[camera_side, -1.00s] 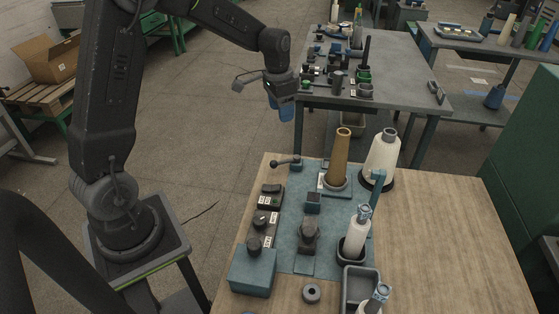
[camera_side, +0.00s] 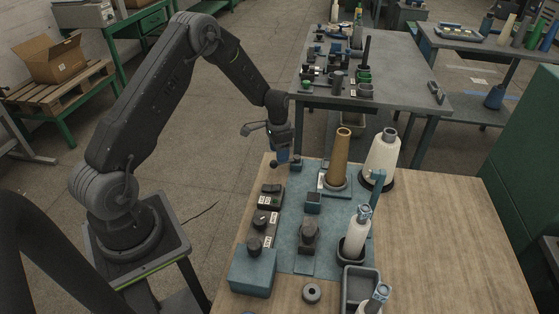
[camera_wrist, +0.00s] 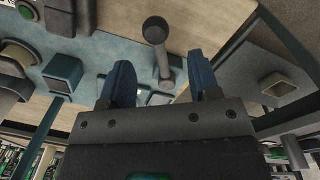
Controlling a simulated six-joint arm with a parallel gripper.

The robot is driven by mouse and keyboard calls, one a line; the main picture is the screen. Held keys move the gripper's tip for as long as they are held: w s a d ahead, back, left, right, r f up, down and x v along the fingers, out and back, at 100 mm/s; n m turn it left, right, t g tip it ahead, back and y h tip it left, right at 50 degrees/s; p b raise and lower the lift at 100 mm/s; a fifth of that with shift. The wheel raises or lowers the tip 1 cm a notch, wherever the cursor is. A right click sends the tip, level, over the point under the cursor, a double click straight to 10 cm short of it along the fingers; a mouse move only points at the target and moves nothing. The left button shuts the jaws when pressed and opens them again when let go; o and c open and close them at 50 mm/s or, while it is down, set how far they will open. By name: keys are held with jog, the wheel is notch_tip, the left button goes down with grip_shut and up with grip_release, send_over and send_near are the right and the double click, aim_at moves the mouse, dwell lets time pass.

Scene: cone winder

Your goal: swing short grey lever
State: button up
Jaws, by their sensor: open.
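The short grey lever sits at the back left corner of the blue plate (camera_side: 310,262), and in the side view it is partly hidden behind my gripper (camera_side: 283,156). Its small blue-grey mount (camera_side: 296,165) shows just right of my fingers. In the wrist view the lever (camera_wrist: 163,62) has a round dark ball knob (camera_wrist: 155,30) and a short arm running down to its pivot. My gripper (camera_wrist: 160,64) is open, its two blue fingers apart, one on each side of the lever's arm in the picture. I cannot tell whether either finger touches it.
A tan cone (camera_side: 341,160) and a large cream cone (camera_side: 382,155) stand to the right. Switch boxes (camera_side: 269,197) line the plate's left edge. A grey tray (camera_side: 361,288) sits near the front. The wooden table (camera_side: 440,240) is clear on the right.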

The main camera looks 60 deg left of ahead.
jog(key=shift+d+f, duration=0.1)
jog(key=shift+f, duration=1.85)
jog(key=shift+c, duration=0.3)
grip_shut()
